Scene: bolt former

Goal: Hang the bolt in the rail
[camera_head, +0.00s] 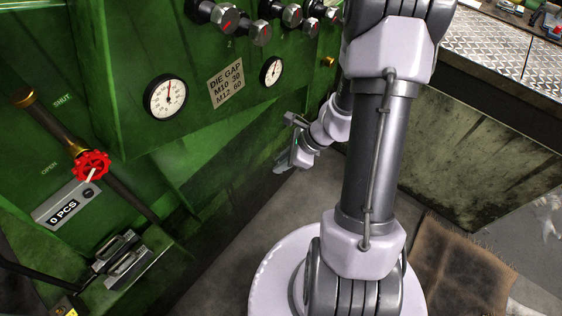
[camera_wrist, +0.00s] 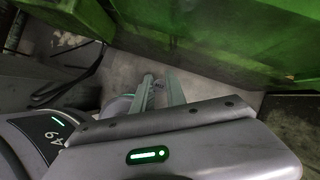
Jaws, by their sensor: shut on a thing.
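My gripper (camera_head: 284,162) is at the end of my arm, low beside the green machine in the head view. In the wrist view its two fingers (camera_wrist: 161,84) point away over the grey floor, with a small grey thing between them. It is shut on this thing, which I take to be the bolt (camera_wrist: 158,89); its shape is mostly hidden. A grey metal fixture with two bars (camera_head: 122,260) is on the machine at lower left in the head view. I cannot tell whether it is the rail. My gripper is well to the right of it.
The green machine (camera_head: 190,140) fills the left, with gauges, knobs and a red valve wheel (camera_head: 91,166). A counter (camera_head: 64,205) reads 0 PCS. A bench with a metal top (camera_head: 490,45) stands at right. A brown mat (camera_head: 460,268) lies on the floor.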

